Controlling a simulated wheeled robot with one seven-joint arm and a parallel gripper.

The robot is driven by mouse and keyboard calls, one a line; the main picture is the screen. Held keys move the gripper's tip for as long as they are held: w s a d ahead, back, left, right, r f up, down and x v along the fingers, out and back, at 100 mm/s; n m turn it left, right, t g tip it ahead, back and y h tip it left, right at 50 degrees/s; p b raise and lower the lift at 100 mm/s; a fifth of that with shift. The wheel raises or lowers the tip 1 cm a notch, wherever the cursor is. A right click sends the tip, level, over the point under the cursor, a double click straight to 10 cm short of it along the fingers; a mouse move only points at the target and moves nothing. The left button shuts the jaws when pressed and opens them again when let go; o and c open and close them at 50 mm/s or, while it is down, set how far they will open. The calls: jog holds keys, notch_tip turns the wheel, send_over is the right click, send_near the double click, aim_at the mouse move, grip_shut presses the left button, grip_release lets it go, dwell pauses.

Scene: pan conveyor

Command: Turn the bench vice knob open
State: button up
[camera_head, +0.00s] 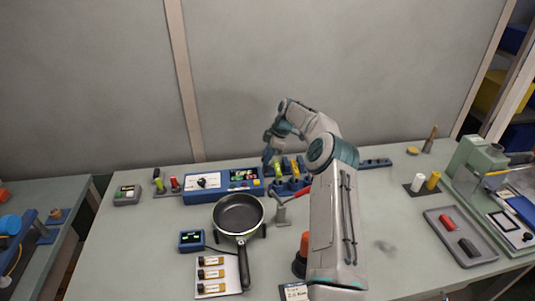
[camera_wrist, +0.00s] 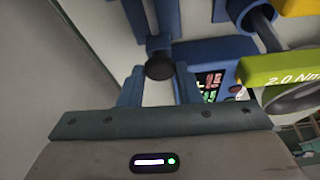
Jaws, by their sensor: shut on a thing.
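My gripper (camera_head: 267,160) reaches down at the back of the bench, beside the right end of a blue panel. In the wrist view its two blue fingers (camera_wrist: 158,76) stand either side of a dark round knob (camera_wrist: 159,66), and it is shut on that knob. The knob sits at the end of a blue bar (camera_wrist: 158,25). In the head view the knob is hidden by the gripper and too small to make out. I cannot tell the vice body clearly from the blue parts around it.
The blue panel (camera_head: 206,181) with lit displays stands left of the gripper. Yellow-green tools (camera_head: 278,170), one marked 2.0 Nm in the wrist view (camera_wrist: 285,68), stand close right. A black pan (camera_head: 238,213) lies in front.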

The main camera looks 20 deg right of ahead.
jog(key=shift+w+n+g+p, duration=0.1)
jog(key=shift+n+g+p, duration=0.5)
jog(key=shift+n+p, duration=0.65)
jog(key=shift+d+n, duration=0.1)
jog(key=shift+n, duration=0.55)
jog(key=o, duration=1)
jog(key=shift+c, duration=0.2)
notch_tip(320, 180, up, 4)
jog(key=shift+f, duration=0.1)
jog(key=s+d+r+b, duration=0.5)
jog(key=s+d+r, duration=0.2)
jog(key=s+d, duration=0.1)
jog(key=shift+d+b, duration=0.25)
jog(key=shift+b, duration=0.15)
